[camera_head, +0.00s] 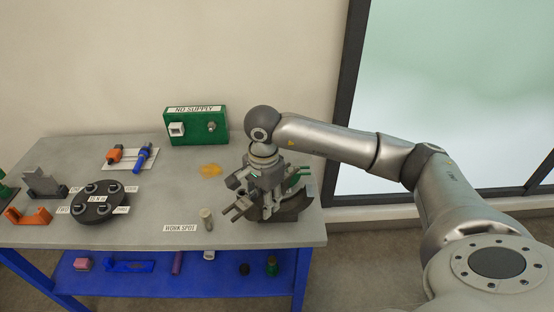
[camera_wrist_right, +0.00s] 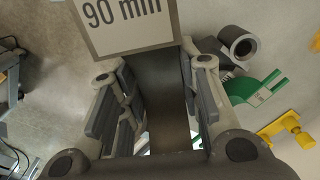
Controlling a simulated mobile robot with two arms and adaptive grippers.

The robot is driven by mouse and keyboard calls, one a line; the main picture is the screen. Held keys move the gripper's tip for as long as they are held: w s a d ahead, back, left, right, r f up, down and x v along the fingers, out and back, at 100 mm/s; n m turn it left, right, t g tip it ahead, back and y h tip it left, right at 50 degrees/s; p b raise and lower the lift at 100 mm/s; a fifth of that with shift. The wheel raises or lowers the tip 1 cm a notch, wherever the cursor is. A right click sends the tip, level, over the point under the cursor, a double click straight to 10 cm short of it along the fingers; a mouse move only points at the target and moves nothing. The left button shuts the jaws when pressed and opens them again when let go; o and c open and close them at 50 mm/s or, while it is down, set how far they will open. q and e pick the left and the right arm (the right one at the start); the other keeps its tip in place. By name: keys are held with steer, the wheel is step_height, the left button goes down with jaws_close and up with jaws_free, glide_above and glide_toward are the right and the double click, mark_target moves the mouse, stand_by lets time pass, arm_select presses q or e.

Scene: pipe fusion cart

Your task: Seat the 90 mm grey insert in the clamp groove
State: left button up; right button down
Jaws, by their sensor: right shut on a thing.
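My right gripper (camera_head: 262,203) is over the right end of the grey table. In the right wrist view it (camera_wrist_right: 155,105) is shut on the dark grey insert (camera_wrist_right: 162,95), which lies between its two fingers. A plate marked "90 mm" shows at the top of that view. In the head view the dark curved insert (camera_head: 292,206) is partly hidden by the gripper, and I cannot tell whether it touches the table. The clamp groove cannot be made out in either view. My left gripper is not in view.
A short grey cylinder (camera_head: 206,218) stands by the WORK SPOT label (camera_head: 180,228). Further left are a round black holder (camera_head: 99,206), an orange bracket (camera_head: 28,216) and a grey block (camera_head: 45,182). A green NO SUPPLY box (camera_head: 196,127) stands behind. A green part (camera_wrist_right: 255,90) is beside the gripper.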

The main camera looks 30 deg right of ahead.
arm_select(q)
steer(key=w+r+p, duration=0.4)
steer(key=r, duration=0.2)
arm_select(e)
steer(key=shift+w+d+r+m, duration=0.75)
steer(key=shift+w+d+m, duration=1.5)
steer(key=shift+d+m, duration=1.8)
steer(key=shift+m, duration=0.55)
steer(key=f+b, duration=0.2)
steer(key=a+f+b, duration=0.1)
steer(key=f+b, duration=0.1)
steer(key=shift+f, duration=0.2)
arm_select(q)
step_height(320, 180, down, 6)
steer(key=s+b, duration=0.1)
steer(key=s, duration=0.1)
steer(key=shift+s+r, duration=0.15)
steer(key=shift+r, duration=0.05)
arm_select(e)
steer(key=shift+f, duration=0.6)
arm_select(q)
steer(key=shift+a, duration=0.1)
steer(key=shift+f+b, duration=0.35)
steer(key=shift+b, duration=0.05)
arm_select(e)
steer(key=shift+a, duration=0.1)
